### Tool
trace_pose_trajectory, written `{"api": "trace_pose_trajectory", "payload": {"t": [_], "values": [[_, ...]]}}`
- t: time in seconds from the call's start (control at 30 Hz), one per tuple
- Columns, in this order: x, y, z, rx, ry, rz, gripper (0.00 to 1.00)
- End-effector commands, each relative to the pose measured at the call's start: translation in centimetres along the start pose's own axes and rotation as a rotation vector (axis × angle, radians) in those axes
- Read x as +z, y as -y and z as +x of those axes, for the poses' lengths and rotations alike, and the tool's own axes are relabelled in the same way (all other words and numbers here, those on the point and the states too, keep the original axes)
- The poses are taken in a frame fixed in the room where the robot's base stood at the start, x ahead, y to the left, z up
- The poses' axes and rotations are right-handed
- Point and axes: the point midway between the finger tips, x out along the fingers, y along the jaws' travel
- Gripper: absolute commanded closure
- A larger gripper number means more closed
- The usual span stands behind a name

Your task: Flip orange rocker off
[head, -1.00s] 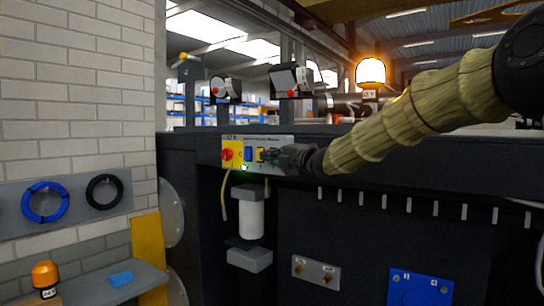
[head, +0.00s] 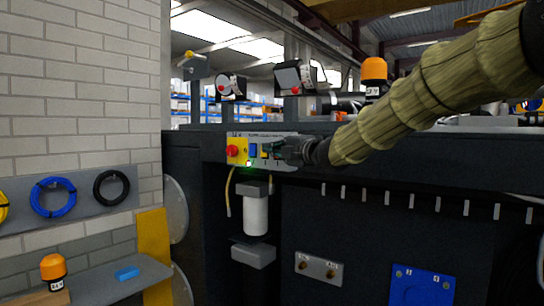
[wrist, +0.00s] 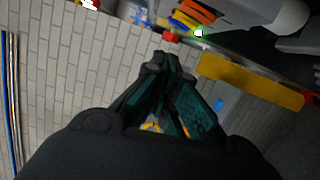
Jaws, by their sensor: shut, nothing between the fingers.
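The switch panel (head: 285,138) is on the dark chassis in the head view. It carries a red knob on a yellow plate (head: 236,151), a blue rocker (head: 253,150) and, right of it, an orange-yellow rocker (head: 265,153), partly hidden by my gripper. My gripper (head: 279,150) is shut and empty at the panel, just right of this rocker; I cannot tell whether they touch. In the wrist view my shut fingers (wrist: 166,62) are below an orange piece (wrist: 197,11). The rocker's tilt is too small to read. The orange beacon (head: 374,72) on the chassis is unlit.
A green lamp (head: 249,163) glows under the rockers. A white cylinder (head: 256,213) hangs below the panel. A brick wall (head: 80,90) with cable coils stands left. A shelf (head: 100,283) holds a second orange beacon (head: 53,267) and a blue item (head: 127,273).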

Motion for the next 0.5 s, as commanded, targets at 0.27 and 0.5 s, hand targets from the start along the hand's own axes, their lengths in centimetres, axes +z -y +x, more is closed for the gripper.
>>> {"api": "trace_pose_trajectory", "payload": {"t": [0.27,0.5], "values": [[0.0,0.1,-4.6,0.0,0.0,0.001,1.0],[0.1,0.0,-6.9,-0.002,0.0,0.001,1.0]]}}
